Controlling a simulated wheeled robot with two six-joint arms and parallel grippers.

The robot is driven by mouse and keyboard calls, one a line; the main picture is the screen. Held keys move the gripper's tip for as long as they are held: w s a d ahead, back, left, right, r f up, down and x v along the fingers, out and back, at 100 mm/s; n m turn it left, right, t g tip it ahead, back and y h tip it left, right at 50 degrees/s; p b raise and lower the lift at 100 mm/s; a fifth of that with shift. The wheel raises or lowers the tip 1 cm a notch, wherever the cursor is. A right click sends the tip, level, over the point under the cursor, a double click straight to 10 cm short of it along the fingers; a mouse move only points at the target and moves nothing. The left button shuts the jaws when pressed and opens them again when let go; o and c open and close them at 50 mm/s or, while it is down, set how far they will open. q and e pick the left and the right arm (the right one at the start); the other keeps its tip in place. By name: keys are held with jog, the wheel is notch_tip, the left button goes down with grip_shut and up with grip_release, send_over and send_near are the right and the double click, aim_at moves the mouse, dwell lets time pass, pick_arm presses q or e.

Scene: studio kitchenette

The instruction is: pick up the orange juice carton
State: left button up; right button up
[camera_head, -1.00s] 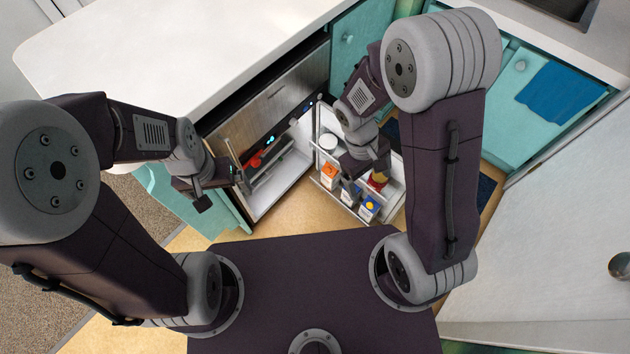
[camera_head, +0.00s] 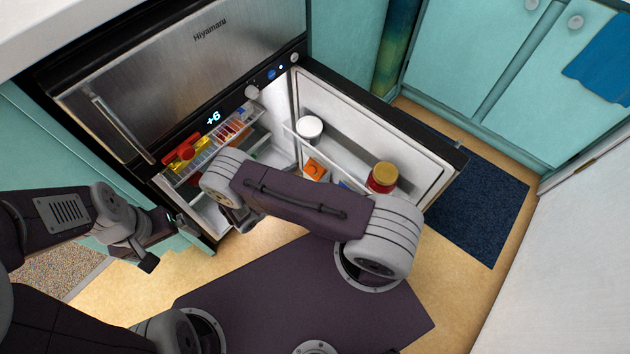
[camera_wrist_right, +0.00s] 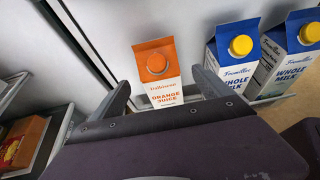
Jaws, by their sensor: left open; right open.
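The orange juice carton (camera_wrist_right: 158,78) is orange and white and stands upright in the fridge door's rack. Its orange top (camera_head: 316,168) shows in the head view, with my right arm hiding the lower part. In the right wrist view my right gripper (camera_wrist_right: 164,92) is open and empty, its fingers pointing toward the carton with one on each side in the picture. I cannot tell how far the fingertips are from it. My left gripper (camera_head: 162,238) is open and empty, left of the fridge opening.
Two blue and white milk cartons (camera_wrist_right: 234,62) stand right of the juice. The open fridge door (camera_head: 405,140) also holds a white-lidded container (camera_head: 310,128) and a red jar (camera_head: 382,178). Fridge shelves (camera_head: 215,150) hold packed food. A dark mat (camera_head: 480,215) lies right of the door.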

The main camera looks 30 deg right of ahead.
aim_at(310, 176)
jog(key=shift+w+d+f, duration=0.2)
jog(key=shift+d+f, duration=0.35)
jog(key=shift+d, duration=0.1)
jog(key=shift+w+d+b, duration=0.15)
jog(key=shift+d+b, duration=0.15)
jog(key=b+x, duration=0.3)
jog(key=x, duration=0.1)
jog(key=shift+d+f, duration=0.1)
jog(key=shift+f, duration=0.05)
jog(key=shift+w+d, duration=0.2)
jog(key=shift+d, duration=0.2)
pick_arm(q)
notch_tip(310, 176, down, 4)
jog(key=shift+f, duration=0.25)
pick_arm(e)
grip_shut()
